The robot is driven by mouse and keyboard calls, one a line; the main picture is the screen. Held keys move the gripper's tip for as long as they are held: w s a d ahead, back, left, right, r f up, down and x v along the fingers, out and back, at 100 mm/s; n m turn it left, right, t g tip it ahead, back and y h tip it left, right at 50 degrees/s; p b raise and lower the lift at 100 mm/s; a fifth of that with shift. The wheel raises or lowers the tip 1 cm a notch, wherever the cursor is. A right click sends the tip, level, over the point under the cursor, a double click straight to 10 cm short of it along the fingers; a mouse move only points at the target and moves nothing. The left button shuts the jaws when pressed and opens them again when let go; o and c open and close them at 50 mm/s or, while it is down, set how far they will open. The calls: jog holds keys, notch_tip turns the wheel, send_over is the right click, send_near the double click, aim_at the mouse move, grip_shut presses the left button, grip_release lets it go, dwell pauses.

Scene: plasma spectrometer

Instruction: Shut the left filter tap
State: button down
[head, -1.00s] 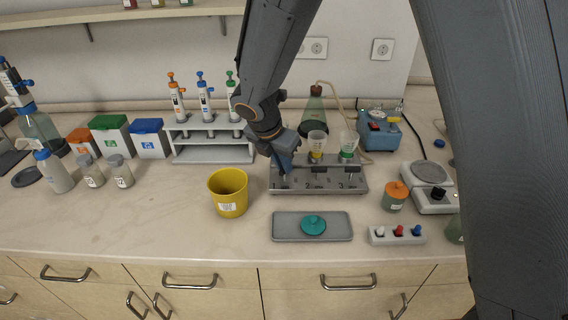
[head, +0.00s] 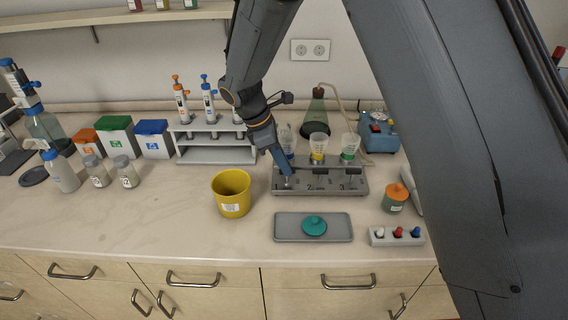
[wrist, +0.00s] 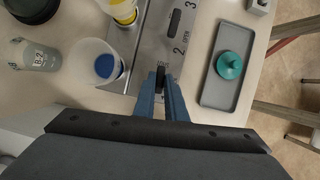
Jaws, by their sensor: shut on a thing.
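The grey filter manifold (head: 330,187) with stations numbered 2 and 3 visible stands on the bench. Three clear funnels stand along it; the left funnel (head: 288,138) has a blue band, the middle yellow, the right green. In the wrist view the blue-marked funnel (wrist: 98,62) is left of my gripper. My gripper (head: 287,172) is at the left tap, its blue fingers (wrist: 163,88) closed around the tap's dark handle (wrist: 160,74). The fingers partly cover the handle, so its exact angle is unclear. The middle tap's handle (wrist: 174,22) lies roughly along the manifold.
A yellow beaker (head: 231,194) stands left of the manifold. A grey tray (head: 290,227) with a teal lidded piece (head: 314,225) lies in front. An orange-capped jar (head: 395,197) and a switch box (head: 397,236) are to the right. A blue pump (head: 378,133) stands behind.

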jog(key=shift+m, duration=0.5)
dwell(0.3)
jog(key=c, duration=1.8)
grip_release()
jog(key=b+v, duration=0.2)
jog(key=v, duration=0.5)
jog(key=shift+w+r, duration=0.15)
jog(key=shift+r, duration=0.2)
jog(key=shift+a+r, duration=0.15)
